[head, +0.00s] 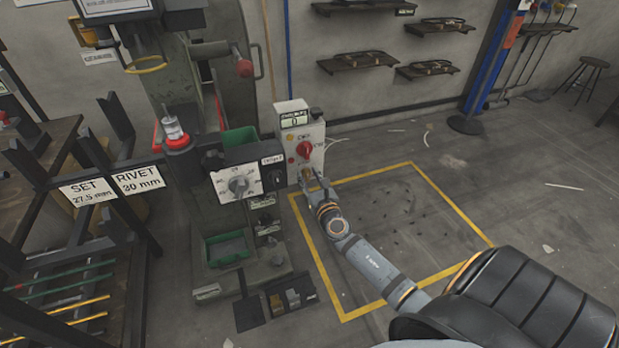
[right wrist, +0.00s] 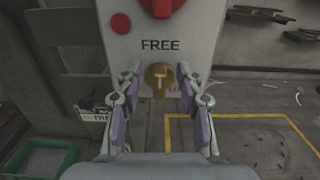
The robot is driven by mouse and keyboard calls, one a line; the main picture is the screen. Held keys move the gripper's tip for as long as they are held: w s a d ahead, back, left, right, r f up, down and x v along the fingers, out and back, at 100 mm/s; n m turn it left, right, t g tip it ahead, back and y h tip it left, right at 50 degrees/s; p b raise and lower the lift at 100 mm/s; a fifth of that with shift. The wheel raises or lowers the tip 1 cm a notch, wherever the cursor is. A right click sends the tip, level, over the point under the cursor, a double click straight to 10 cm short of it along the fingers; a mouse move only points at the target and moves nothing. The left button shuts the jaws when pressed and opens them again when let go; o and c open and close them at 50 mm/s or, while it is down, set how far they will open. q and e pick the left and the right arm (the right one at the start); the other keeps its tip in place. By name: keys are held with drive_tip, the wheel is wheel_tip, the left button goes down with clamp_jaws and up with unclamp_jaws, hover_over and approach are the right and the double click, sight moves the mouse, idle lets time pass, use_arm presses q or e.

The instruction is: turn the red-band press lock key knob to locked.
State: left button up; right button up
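The press with the red band (head: 178,140) stands left of centre in the head view. A light grey control box (head: 300,133) is at its right side. In the right wrist view, the brass lock key knob (right wrist: 160,76) sits on the box face under the word FREE, with a partly hidden label to its lower right. A pale T-shaped mark shows on the knob. My right gripper (head: 312,180) is at the lower part of the box. Its fingers (right wrist: 159,82) are open, one on each side of the knob, with gaps visible. My left gripper is not in view.
A red rotary knob (head: 304,149) is just above the key knob. A dial panel (head: 238,183) and green bins (head: 226,249) are on the press to the left. A dark rack with SET and RIVET signs (head: 138,180) stands further left.

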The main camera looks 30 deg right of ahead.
clamp_jaws()
